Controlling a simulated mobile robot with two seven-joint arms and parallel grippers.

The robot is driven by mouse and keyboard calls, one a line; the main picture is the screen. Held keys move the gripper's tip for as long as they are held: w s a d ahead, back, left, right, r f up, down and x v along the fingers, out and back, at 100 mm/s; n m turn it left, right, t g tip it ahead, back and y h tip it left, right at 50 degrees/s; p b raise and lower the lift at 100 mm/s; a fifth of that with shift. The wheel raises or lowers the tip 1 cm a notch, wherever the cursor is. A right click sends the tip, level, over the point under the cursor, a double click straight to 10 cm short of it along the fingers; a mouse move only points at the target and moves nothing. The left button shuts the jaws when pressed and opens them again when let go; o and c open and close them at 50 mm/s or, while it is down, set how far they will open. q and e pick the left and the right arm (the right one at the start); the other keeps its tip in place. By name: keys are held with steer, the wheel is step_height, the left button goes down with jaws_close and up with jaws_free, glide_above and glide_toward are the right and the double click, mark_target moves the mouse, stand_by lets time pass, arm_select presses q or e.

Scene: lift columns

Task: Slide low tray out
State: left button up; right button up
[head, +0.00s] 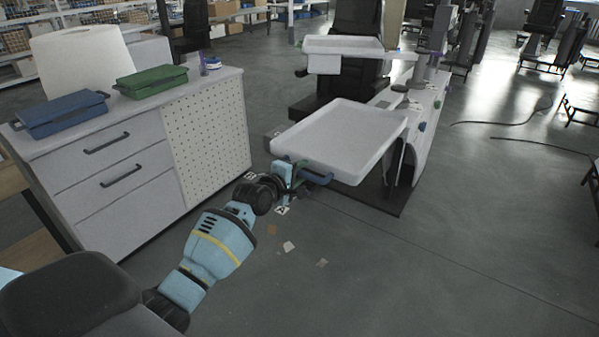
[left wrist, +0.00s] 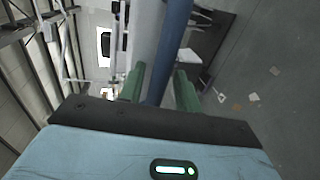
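The low tray (head: 340,132) is a wide white tray with a raised rim, sticking out toward me from the lift column unit in the head view. A blue bar handle (head: 318,178) runs along its near edge. My left gripper (head: 294,176) is at the left part of that handle. In the left wrist view the blue handle (left wrist: 171,45) passes between the two green fingers of the left gripper (left wrist: 160,85), which appear closed against its sides. The pale tray edge shows beside the handle. My right gripper is in neither view.
A smaller white upper tray (head: 342,46) sits higher on the column unit (head: 428,115). At left, a drawer cabinet (head: 120,170) carries a blue case (head: 62,114) and a green case (head: 151,81). The floor in front and right is mostly clear, with small scraps (head: 289,247).

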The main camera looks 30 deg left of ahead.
arm_select(q)
steer(key=shift+r, duration=0.35)
